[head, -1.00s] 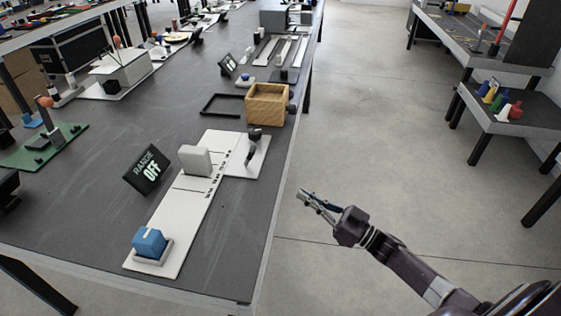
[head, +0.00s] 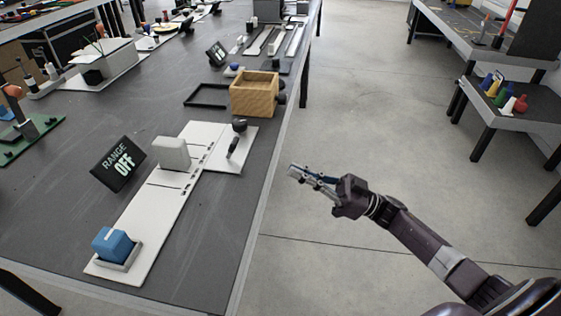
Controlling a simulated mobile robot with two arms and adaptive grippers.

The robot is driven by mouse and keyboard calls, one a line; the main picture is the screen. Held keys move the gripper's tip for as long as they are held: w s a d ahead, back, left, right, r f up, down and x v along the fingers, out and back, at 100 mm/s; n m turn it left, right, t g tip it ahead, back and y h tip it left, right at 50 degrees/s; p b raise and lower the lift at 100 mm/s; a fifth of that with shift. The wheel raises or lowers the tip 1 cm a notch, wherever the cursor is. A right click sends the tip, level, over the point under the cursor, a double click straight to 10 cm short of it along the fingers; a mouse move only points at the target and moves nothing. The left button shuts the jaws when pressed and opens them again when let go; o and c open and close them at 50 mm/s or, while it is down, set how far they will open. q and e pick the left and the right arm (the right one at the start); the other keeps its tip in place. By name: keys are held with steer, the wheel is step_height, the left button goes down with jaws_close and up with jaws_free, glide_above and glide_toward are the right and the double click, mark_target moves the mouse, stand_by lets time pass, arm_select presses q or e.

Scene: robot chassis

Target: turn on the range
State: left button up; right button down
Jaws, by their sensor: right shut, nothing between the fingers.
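The range panel is a white board (head: 147,222) on the dark table. A small black sign (head: 118,163) beside it reads "RANGE OFF". A blue block (head: 112,244) sits in a light holder at the board's near end. A light grey block (head: 173,153) stands near its far end. A black lever or knob (head: 234,146) is on the white plate at the board's right. My right gripper (head: 293,171) is shut and empty, over the floor to the right of the table edge, apart from the panel. My left gripper is not in view.
Open floor (head: 370,130) lies right of the table. A side table (head: 510,115) holds coloured pieces.

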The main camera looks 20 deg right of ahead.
mark_target(255, 165)
steer(key=x, duration=1.1)
steer(key=shift+w+a+p, duration=0.1)
steer(key=shift+a+p, duration=0.1)
steer(key=shift+p, duration=0.1)
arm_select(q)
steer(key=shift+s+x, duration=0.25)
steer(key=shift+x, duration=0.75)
arm_select(e)
steer(key=shift+w+a+r, duration=0.3)
steer(key=shift+w+a, duration=0.05)
steer(key=shift+a, duration=0.15)
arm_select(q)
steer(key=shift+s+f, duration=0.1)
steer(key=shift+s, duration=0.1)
arm_select(e)
steer(key=shift+w, duration=0.1)
